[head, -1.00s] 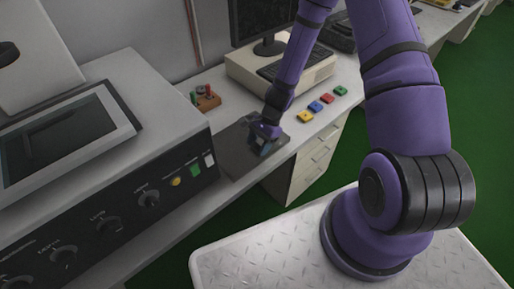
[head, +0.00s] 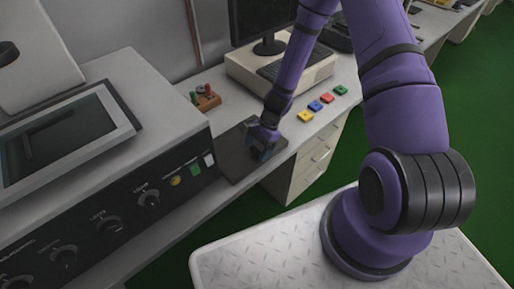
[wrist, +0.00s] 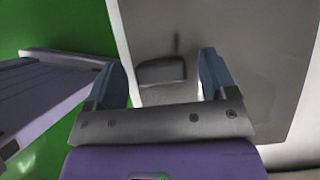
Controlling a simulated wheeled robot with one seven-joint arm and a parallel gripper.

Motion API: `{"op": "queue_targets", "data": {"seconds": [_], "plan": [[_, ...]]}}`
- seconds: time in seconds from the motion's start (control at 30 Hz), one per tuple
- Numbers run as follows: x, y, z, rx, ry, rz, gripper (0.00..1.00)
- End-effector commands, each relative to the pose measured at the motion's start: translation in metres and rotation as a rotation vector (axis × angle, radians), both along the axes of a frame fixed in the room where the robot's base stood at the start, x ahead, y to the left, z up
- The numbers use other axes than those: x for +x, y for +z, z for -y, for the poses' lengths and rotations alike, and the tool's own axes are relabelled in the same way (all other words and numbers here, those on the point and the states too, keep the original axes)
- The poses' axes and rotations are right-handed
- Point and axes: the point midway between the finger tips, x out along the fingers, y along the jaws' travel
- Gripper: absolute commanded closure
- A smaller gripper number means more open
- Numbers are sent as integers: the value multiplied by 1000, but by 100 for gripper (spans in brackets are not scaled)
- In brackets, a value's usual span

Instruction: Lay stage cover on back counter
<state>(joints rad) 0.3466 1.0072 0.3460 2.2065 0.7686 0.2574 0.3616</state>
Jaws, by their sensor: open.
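In the wrist view the plate (wrist: 235,45) fills the upper right, with a small grey tab-like piece (wrist: 162,71) showing between the fingers. My gripper (head: 262,153) is low over the plate's right part, pointing down. In the wrist view my gripper (wrist: 168,78) has its fingers apart with nothing clamped between them. I cannot tell whether the fingers touch the plate.
The machine (head: 105,190) with knobs and a screen stands left of the plate. Several coloured blocks (head: 314,106) lie to the right. Green floor (head: 340,160) lies beyond the counter edge.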

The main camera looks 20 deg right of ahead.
Motion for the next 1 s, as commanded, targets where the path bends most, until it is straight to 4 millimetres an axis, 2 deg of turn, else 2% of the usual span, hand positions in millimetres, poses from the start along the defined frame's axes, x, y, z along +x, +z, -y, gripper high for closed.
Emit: {"op": "queue_targets", "data": {"seconds": [0.17, 0.7, 1.0], "plan": [[3, 14, 7, -2, 1, 4, 22], [16, 89, 48, -2, 0, 3, 22], [18, 105, 57, 0, 0, 0, 22]]}}
